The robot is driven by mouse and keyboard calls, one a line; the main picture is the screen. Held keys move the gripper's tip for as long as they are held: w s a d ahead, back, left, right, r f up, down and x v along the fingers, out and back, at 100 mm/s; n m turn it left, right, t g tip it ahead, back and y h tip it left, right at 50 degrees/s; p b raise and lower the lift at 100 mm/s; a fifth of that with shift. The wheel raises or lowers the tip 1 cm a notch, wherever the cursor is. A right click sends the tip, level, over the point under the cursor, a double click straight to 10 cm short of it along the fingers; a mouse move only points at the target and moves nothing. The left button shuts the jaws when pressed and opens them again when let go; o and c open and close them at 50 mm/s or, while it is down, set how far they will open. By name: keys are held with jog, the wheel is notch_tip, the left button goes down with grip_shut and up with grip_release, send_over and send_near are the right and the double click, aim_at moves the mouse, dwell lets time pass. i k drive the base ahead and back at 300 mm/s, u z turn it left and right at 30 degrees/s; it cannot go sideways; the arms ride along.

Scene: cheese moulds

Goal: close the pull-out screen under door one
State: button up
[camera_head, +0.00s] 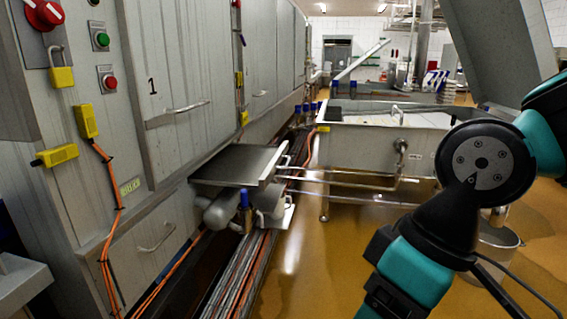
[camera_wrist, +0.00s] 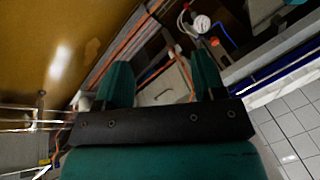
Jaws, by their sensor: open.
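The pull-out screen (camera_head: 238,164) is a flat dark metal tray. It sticks out from the grey machine, below and to the right of door one (camera_head: 178,80), which is marked "1" and looks shut. A handle (camera_head: 275,172) shows at the screen's outer end. My gripper (camera_wrist: 161,72) shows only in the wrist view, with two teal fingers apart and nothing held between them. A pale grey panel with a small handle (camera_wrist: 163,95) lies beyond the fingers; I cannot tell whether it is part of the screen. The gripper's distance to the screen cannot be told.
Pipes and orange cables run along the floor by the machine. A steel vat (camera_head: 375,150) with rails stands to the right of the screen. A bucket (camera_head: 497,248) stands near my arm. The wet brown floor (camera_head: 300,270) in front is clear. A gauge (camera_wrist: 201,23) shows in the wrist view.

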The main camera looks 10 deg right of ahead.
aim_at(250, 165)
jog(key=u, duration=0.3)
jog(key=i, duration=0.95)
jog(key=z, duration=0.4)
